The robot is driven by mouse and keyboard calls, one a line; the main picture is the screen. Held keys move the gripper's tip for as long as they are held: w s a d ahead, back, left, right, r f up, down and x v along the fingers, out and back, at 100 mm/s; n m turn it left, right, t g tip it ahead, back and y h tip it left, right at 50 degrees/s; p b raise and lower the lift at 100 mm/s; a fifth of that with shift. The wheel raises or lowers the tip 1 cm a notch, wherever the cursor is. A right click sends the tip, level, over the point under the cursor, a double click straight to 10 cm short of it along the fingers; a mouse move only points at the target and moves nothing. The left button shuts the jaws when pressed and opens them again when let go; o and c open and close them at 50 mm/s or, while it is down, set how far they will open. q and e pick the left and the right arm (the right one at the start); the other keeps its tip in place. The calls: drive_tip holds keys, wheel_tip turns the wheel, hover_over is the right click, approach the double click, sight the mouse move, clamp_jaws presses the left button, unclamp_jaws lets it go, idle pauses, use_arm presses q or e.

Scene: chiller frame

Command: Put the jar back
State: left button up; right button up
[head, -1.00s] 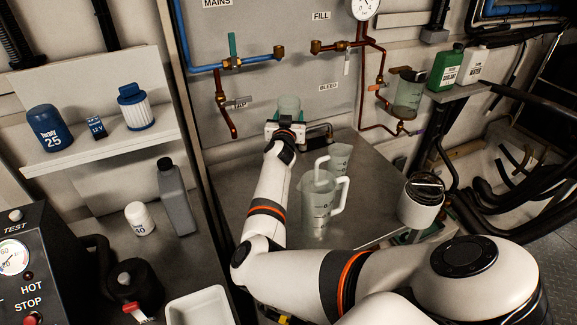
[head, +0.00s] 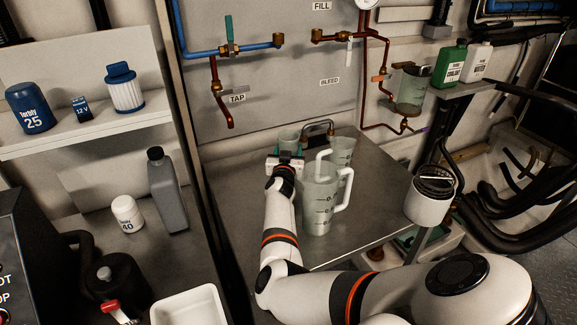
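My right arm reaches up from the lower right, and its gripper (head: 286,159) is at the far part of the metal bench (head: 375,190). The gripper is shut on a small translucent greenish jar (head: 288,138), which looks upright. The gripper hides the jar's lower part, so I cannot tell whether its base touches the bench. A larger translucent jug (head: 318,205) with a white handle stands just right of my arm. A similar clear vessel (head: 342,150) stands behind it. My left gripper is not in view.
A tap pipe (head: 222,110) hangs on the panel to the left. A glass bowl (head: 410,92) hangs on copper piping at right. A white canister (head: 430,200) stands at the bench's right edge.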

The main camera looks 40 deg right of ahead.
wheel_tip(320, 180, down, 4)
drive_tip(key=shift+r+b, duration=0.15)
drive_tip(key=shift+b, duration=0.3)
drive_tip(key=shift+f, duration=0.35)
drive_tip(key=shift+f, duration=0.2)
drive_tip(key=o, duration=1.1)
